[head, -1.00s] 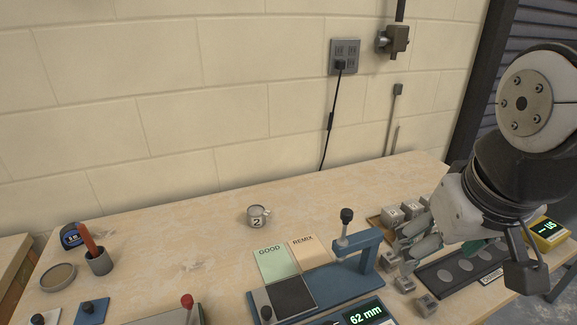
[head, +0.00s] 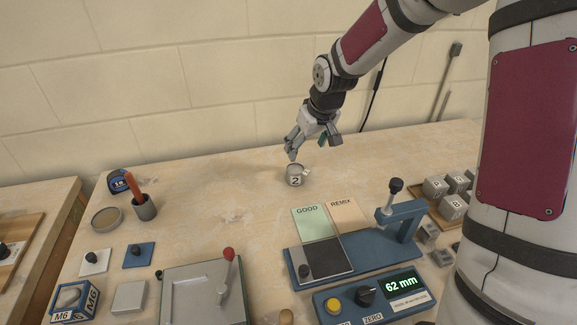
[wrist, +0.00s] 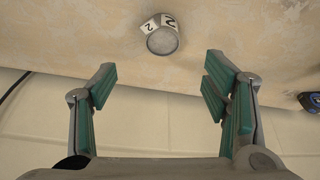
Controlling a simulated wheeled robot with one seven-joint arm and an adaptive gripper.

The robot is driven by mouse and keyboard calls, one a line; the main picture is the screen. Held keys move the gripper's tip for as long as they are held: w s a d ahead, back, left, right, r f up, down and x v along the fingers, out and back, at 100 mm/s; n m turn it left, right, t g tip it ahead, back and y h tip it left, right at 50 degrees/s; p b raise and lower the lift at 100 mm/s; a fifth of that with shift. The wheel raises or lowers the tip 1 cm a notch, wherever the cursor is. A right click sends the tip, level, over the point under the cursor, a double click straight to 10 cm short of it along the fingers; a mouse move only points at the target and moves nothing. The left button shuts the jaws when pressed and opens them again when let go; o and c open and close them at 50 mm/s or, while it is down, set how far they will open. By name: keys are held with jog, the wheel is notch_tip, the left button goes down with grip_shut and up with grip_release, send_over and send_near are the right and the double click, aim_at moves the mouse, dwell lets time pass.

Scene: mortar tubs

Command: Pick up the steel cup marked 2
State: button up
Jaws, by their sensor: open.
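The steel cup marked 2 (head: 294,176) stands upright on the wooden bench, behind the green GOOD pad. In the wrist view the cup (wrist: 161,38) shows at the top middle, with white labels reading 2, beyond the fingertips. My gripper (head: 315,146) is above and just behind the cup in the head view, apart from it. In the wrist view my gripper (wrist: 157,78) is open, its green-padded fingers wide apart with nothing between them.
A GOOD pad (head: 309,221) and a REMIX pad (head: 347,214) lie before the cup, beside a blue clamp stand (head: 402,222). Numbered blocks (head: 452,207) sit at the right. A pot with a red-handled tool (head: 145,207) stands at the left. The bench around the cup is clear.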

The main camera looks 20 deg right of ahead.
aim_at(296, 169)
jog(key=b+x, duration=0.1)
jog(key=x, duration=0.8)
jog(key=shift+w+f, duration=0.1)
jog(key=shift+w, duration=0.1)
jog(key=shift+s+a+x, duration=0.1)
jog(key=shift+a+x, duration=0.05)
jog(key=shift+x, duration=1.2)
jog(key=shift+s+a+x, duration=0.15)
jog(key=shift+x, duration=1.15)
jog(key=shift+f, duration=0.1)
jog(key=c, duration=1.5)
